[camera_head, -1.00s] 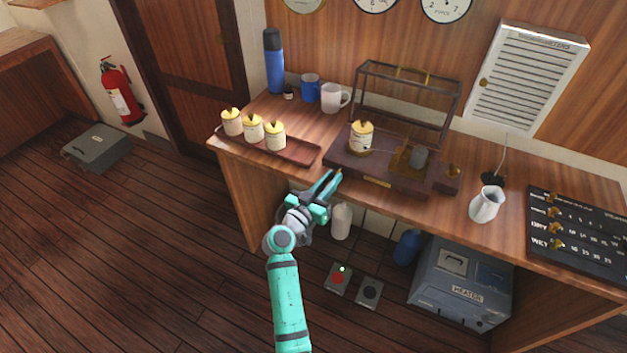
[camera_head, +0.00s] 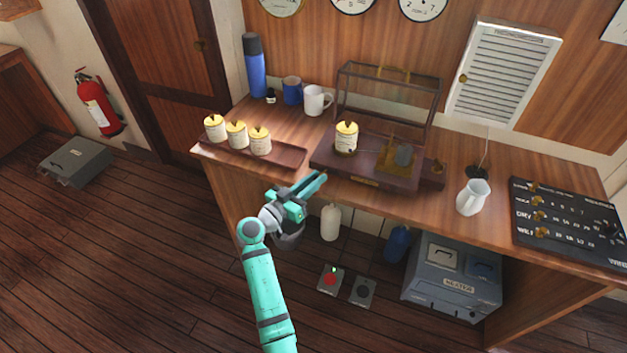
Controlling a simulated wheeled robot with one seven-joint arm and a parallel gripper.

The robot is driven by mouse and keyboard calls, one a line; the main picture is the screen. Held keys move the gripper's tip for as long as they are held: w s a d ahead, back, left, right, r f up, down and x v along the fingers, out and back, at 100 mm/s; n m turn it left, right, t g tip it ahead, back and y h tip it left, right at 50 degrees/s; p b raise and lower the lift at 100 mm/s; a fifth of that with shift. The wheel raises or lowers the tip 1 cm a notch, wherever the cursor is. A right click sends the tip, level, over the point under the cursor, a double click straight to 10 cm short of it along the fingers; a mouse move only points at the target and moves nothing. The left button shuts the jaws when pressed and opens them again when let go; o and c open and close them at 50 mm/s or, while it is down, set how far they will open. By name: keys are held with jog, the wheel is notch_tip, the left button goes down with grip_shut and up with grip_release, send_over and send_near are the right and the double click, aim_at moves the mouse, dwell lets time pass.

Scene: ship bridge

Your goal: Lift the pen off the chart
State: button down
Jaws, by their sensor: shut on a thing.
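The barograph's dark wooden base (camera_head: 330,160) stands on the desk, with a brass plate on its front. A cream chart drum (camera_head: 346,139) with a yellow top stands at its left. The thin pen arm (camera_head: 368,151) runs from the drum towards the brass works (camera_head: 396,156) at right; whether its tip touches the chart is too small to tell. My gripper (camera_head: 318,182) is in front of the desk edge, just below the base's front left in the picture. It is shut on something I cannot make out. A small brass knob (camera_head: 437,166) sits at the base's right end.
The glass case (camera_head: 390,75) rises behind the works. A tray (camera_head: 285,158) with three similar drums lies left. Mugs (camera_head: 316,100) and a blue flask (camera_head: 254,68) stand behind.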

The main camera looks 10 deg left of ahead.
jog(key=c, duration=1.8)
grip_release()
jog(key=shift+c, duration=0.2)
jog(key=v, duration=1.1)
jog(key=shift+f, duration=0.1)
